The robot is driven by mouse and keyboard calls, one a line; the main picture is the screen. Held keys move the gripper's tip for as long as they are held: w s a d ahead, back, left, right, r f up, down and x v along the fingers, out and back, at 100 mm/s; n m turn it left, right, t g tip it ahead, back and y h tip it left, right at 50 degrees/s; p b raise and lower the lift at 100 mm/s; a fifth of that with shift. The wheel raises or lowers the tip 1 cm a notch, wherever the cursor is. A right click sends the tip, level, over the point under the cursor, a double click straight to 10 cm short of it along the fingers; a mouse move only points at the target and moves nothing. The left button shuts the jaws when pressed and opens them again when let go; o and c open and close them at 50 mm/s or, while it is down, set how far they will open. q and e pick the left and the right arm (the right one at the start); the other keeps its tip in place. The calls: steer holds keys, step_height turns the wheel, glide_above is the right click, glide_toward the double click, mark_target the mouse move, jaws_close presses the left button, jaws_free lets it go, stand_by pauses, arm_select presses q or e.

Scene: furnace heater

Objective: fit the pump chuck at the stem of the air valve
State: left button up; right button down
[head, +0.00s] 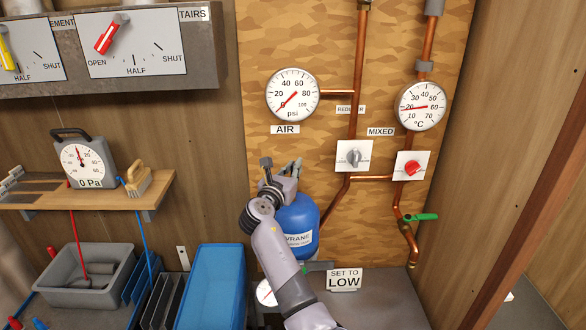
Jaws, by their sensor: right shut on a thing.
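My right gripper (290,170) is at the top of a blue tank (298,222), in front of the wooden panel. It is shut on a small dark grey piece (266,163), which looks like the pump chuck; its short round head sticks up to the left of the fingers. The tank's top and any air valve stem there are hidden behind my gripper and wrist. I cannot tell whether the chuck touches a stem. The AIR gauge (293,94) has its needle near zero. My left gripper is not in view.
Copper pipes (358,80) run up the panel, with a MIXED gauge (421,105) and a green-handled valve (424,217) at right. A wooden shelf (156,194) holds a pressure gauge (83,163) and a brush (138,182). A blue bin (213,285) and grey tray (115,265) stand at lower left.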

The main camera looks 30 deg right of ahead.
steer(key=shift+f+b, duration=0.6)
steer(key=shift+f, duration=0.9)
steer(key=c, duration=1.6)
jaws_free()
steer(key=shift+r, duration=0.1)
steer(key=shift+a, duration=0.1)
steer(key=v, duration=1.2)
